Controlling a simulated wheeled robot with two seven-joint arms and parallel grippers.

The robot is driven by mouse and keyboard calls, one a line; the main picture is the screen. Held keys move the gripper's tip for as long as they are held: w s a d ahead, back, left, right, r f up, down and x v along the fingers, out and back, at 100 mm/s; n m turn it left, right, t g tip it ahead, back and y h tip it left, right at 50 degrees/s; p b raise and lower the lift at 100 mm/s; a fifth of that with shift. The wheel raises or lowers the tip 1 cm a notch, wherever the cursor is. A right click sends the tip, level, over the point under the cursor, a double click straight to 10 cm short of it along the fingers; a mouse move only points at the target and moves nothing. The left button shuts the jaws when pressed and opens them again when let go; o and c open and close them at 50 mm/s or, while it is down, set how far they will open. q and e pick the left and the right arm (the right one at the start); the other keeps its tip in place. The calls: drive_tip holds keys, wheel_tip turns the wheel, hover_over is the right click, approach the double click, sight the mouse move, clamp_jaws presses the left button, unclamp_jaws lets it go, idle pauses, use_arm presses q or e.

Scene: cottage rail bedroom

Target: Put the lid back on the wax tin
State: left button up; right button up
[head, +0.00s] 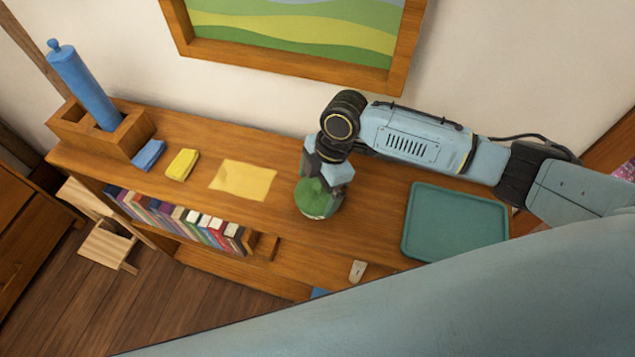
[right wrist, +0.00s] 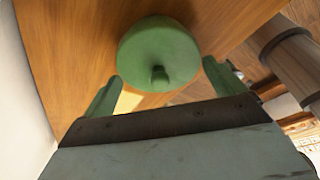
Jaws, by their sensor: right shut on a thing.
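My right gripper (head: 322,180) points down over the middle of the wooden shelf top. It is shut on a green round lid (head: 314,200). In the right wrist view the lid (right wrist: 158,50) has a small knob facing the camera, and the fingers (right wrist: 162,82) stand on either side of it. A pale edge shows under the green in the head view. I cannot make out the wax tin as a separate thing; it may be hidden under the lid and gripper. I cannot tell whether the lid touches anything below. My left gripper is not in view.
On the shelf top (head: 370,205) a teal tray (head: 455,222) lies to the right, with a small pale tag (head: 357,270) in front. To the left are a yellow sheet (head: 243,180), a yellow block (head: 182,164), a blue block (head: 148,155) and a wooden box (head: 100,132) holding a blue cylinder (head: 85,85).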

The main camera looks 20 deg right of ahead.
drive_tip(key=shift+p, duration=0.5)
idle(1.0)
drive_tip(key=shift+f, duration=0.4)
idle(0.6)
drive_tip(key=shift+f, duration=0.15)
idle(0.5)
drive_tip(key=o, duration=0.7)
drive_tip(key=v, duration=1.3)
drive_tip(key=shift+r+b, duration=0.2)
drive_tip(key=shift+b, duration=0.15)
